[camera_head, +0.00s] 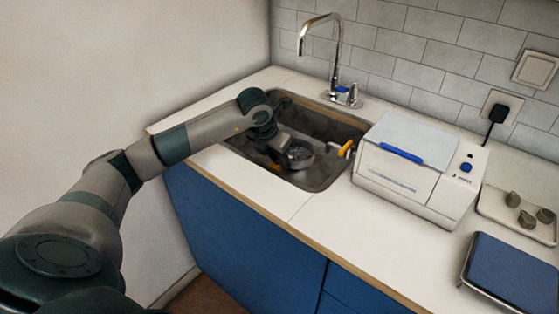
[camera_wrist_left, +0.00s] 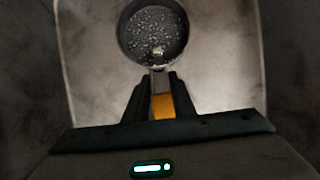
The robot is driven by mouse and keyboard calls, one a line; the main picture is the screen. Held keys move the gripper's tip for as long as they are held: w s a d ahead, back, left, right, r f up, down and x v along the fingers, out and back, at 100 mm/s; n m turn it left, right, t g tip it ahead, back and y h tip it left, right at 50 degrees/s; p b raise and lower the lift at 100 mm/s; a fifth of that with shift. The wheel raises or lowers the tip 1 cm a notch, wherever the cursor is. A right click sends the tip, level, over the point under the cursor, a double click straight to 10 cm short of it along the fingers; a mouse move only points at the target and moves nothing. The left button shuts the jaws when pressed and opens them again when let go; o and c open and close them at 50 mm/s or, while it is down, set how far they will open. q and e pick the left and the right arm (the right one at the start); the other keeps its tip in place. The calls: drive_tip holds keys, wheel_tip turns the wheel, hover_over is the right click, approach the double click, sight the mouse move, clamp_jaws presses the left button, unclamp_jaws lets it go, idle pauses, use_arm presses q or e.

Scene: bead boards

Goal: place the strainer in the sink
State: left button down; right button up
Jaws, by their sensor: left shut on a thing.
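The strainer (camera_head: 301,154) is a small round metal bowl with a dark speckled inside, low within the grey sink basin (camera_head: 322,183). My left gripper (camera_head: 281,158) reaches down into the basin from the left and is shut on the strainer's handle. In the left wrist view the strainer's bowl (camera_wrist_left: 153,36) is just beyond the fingertips, and its orange handle (camera_wrist_left: 162,106) lies between the fingers (camera_wrist_left: 158,88). The basin's pale floor (camera_wrist_left: 222,62) shows behind the bowl. I cannot tell whether the bowl touches that floor. My right gripper is not in view.
A chrome tap (camera_head: 338,55) stands behind the sink. An orange-handled item (camera_head: 346,148) lies at the basin's right edge. A white box with a blue handle (camera_head: 412,170) stands close on the right. Further right are a tray (camera_head: 490,204) and a blue-topped device (camera_head: 515,272). The front counter is clear.

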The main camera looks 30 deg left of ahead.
use_arm(q)
drive_tip(key=shift+f, duration=0.1)
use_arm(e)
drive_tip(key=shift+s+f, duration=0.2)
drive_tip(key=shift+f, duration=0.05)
use_arm(q)
drive_tip(key=c, duration=1.5)
unclamp_jaws()
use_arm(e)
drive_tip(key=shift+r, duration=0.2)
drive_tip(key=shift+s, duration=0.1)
use_arm(q)
drive_tip(key=shift+s+r, duration=0.2)
drive_tip(key=shift+r, duration=0.25)
drive_tip(key=shift+b+v, duration=0.55)
drive_tip(key=shift+v, duration=4.95)
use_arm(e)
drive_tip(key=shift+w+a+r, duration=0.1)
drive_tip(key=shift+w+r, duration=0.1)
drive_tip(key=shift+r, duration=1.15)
